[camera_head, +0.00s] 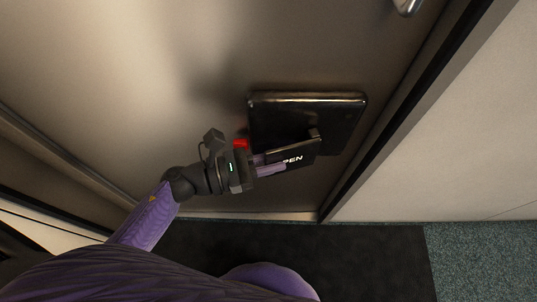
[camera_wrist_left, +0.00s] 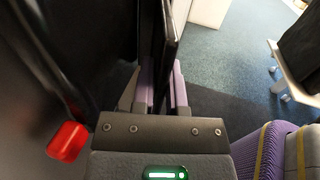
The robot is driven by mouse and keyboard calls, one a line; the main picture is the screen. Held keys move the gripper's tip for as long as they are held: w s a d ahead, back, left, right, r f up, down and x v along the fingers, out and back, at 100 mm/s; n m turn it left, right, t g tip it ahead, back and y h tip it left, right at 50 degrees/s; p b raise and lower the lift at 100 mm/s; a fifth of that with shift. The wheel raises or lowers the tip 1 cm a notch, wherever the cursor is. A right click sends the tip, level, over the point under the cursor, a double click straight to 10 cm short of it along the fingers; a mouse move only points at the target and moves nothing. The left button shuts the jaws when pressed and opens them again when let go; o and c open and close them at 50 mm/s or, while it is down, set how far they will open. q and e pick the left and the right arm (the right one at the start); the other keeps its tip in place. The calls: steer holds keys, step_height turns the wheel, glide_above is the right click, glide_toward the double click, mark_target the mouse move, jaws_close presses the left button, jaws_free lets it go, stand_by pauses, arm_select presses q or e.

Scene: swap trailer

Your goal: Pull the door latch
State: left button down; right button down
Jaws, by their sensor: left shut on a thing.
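The door latch (camera_head: 308,148) is a black paddle with the white letters "PEN" showing, on a dark housing (camera_head: 330,115) fixed low on the metallic door (camera_head: 130,60). It stands out from the housing at an angle. My left gripper (camera_head: 276,167) comes in from the left, and its purple fingers are shut on the latch's left part, hiding some of the lettering. In the left wrist view the thin black latch plate (camera_wrist_left: 174,45) passes between the two purple fingers (camera_wrist_left: 162,88). My right gripper is in neither view.
The door frame (camera_head: 405,105) and a pale wall (camera_head: 470,130) are on the right. A silver fitting (camera_head: 407,6) is at the top. A red piece (camera_wrist_left: 68,142) is beside the gripper. A dark mat (camera_head: 370,260) lies on the blue-grey carpet (camera_head: 485,265), which is open at the right.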

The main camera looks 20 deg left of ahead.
arm_select(q)
steer(key=shift+s+d, duration=0.1)
steer(key=shift+d, duration=0.1)
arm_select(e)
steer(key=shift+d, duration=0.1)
arm_select(q)
steer(key=c, duration=1)
jaws_free()
steer(key=shift+o, duration=0.2)
steer(key=shift+d, duration=0.15)
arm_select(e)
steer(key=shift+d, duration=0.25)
arm_select(q)
steer(key=p+v, duration=0.1)
steer(key=v, duration=0.9)
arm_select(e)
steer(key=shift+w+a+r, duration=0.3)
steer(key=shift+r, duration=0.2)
arm_select(q)
steer(key=shift+w, duration=0.2)
